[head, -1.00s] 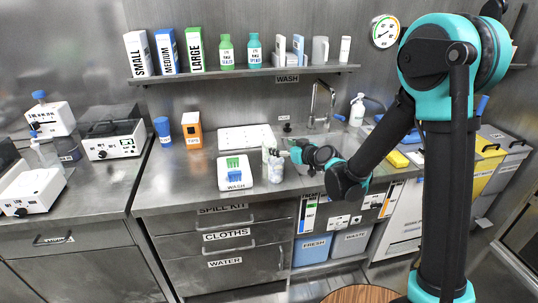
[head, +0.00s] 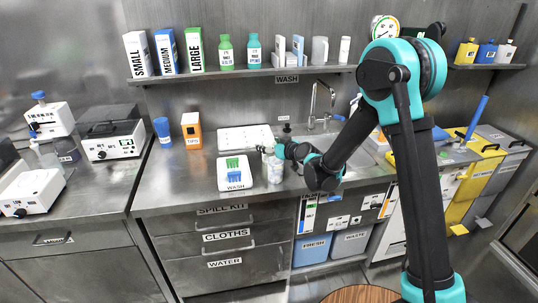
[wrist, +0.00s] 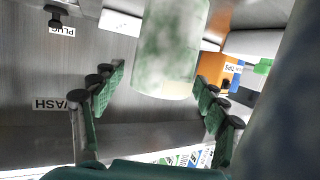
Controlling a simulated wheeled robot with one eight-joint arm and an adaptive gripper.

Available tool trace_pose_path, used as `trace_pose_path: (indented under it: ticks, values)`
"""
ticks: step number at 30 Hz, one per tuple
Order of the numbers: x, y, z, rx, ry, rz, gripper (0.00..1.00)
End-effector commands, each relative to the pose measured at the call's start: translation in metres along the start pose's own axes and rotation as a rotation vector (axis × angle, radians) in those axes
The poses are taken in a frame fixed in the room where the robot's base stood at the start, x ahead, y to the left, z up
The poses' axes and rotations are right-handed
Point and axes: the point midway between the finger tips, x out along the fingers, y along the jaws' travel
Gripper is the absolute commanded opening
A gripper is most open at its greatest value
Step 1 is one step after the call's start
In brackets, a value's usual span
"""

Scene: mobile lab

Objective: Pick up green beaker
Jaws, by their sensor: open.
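A pale, translucent beaker with cloudy green stains (wrist: 170,50) fills the upper middle of the wrist view. My gripper (wrist: 160,80) is open, with one green-padded finger on each side of the beaker's near end. Gaps show between the beaker and both fingers, so it does not look gripped. In the head view my gripper (head: 268,150) is low over the counter, at a small whitish beaker (head: 275,173) just right of the wash tray. I cannot tell for sure whether this is the same beaker. The fingers are too small to make out there.
The white wash tray (head: 223,185) with green and blue pieces lies just left. A flat white rack (head: 225,138) lies behind, an orange tips box (head: 191,130) farther left. The sink and tap (head: 320,105) are right. A shelf (head: 200,76) runs above.

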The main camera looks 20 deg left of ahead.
Motion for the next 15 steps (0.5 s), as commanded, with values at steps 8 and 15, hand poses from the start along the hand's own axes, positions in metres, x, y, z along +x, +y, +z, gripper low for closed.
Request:
trace_pose_path:
  ticks: [8, 15]
  values:
    - [-0.0003, 0.0000, -0.0001, 0.000, 0.000, 0.000, 0.52]
    - [-0.0004, 0.0000, -0.0001, 0.000, 0.000, 0.000, 0.23]
